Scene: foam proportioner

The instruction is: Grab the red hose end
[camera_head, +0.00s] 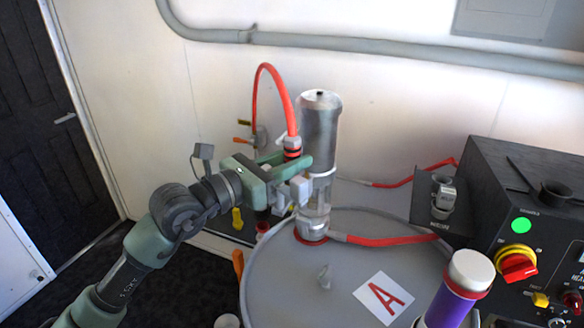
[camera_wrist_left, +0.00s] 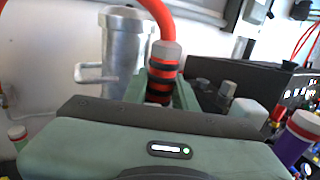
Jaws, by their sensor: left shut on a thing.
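The red hose (camera_head: 270,78) arches from the wall fitting and comes down to its end (camera_head: 292,146), a red and black banded connector. My left gripper (camera_head: 292,160) is shut on this hose end, with a green finger on either side of it. In the left wrist view the red and black hose end (camera_wrist_left: 163,75) stands upright just beyond the green gripper body, the red hose rising from its top. The fingertips are partly hidden there. My right gripper does not show in either view.
A metal cylinder pump (camera_head: 320,130) stands on a grey drum (camera_head: 345,270) marked with an A card (camera_head: 383,297), close beside the left gripper. A black control box (camera_head: 530,200) is at the right. A purple cylinder (camera_head: 449,305) stands in front.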

